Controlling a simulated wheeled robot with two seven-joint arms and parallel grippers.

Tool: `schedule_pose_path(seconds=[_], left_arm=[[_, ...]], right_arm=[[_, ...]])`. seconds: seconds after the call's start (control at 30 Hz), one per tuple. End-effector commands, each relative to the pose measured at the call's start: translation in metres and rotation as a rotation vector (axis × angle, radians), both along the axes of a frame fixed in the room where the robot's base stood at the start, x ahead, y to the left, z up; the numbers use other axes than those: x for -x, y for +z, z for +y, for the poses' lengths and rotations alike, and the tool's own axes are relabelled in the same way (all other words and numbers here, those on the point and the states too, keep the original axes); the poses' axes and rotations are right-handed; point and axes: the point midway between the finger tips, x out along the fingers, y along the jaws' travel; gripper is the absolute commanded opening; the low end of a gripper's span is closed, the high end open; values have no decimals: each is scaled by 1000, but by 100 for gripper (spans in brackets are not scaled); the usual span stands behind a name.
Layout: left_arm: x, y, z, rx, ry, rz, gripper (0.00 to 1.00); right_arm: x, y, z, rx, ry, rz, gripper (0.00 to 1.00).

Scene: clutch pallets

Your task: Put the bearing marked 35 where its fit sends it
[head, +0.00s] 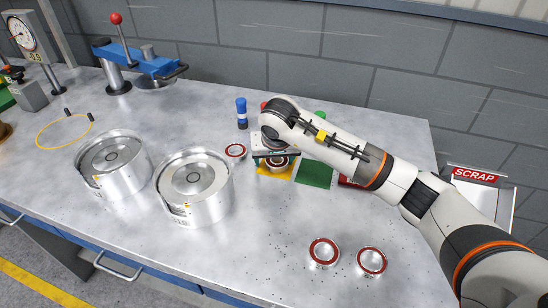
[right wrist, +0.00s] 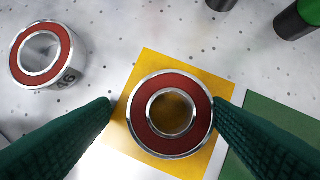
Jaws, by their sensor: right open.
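My right gripper (head: 274,157) is open over a red-sealed bearing (head: 277,164) on a yellow square (head: 262,173). In the right wrist view this bearing (right wrist: 147,131) lies flat between the two green fingers (right wrist: 163,104), with a gap at the left finger; contact at the right finger cannot be told. No number on it is visible. A second bearing (right wrist: 40,54), marked 46, lies left of the yellow square; it also shows in the head view (head: 235,151). Two more bearings (head: 324,252) (head: 371,261) lie near the front edge, their numbers unreadable. My left gripper is not in view.
Two metal housings (head: 205,208) (head: 124,184) stand at centre left. A green square (head: 315,174) lies right of the yellow one. A blue press (head: 145,64) and a blue bottle (head: 241,113) stand behind. A scrap bin (head: 474,175) stands right. The table's front middle is clear.

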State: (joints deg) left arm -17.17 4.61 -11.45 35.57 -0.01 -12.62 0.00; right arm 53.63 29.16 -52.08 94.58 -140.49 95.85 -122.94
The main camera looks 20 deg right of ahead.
Motion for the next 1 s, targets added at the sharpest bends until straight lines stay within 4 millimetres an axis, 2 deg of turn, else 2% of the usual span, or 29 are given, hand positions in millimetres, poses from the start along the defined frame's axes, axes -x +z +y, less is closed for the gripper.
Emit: schedule_pose_path(seconds=[0.03,0.3,0.43,0.53,0.6,0.8,1.0], left_arm=[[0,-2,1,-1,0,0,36],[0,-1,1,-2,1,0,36],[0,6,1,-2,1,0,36],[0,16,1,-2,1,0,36],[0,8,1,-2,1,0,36],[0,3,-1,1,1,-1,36],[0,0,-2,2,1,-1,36]], right_arm=[[6,-15,-5,12,-11,36,77],[6,-15,-6,14,-14,37,77],[7,-8,-5,13,-14,37,77],[7,5,-5,12,-14,34,77],[10,16,-4,14,-11,25,77],[26,63,1,11,-7,17,77],[39,99,5,8,-7,15,77]])
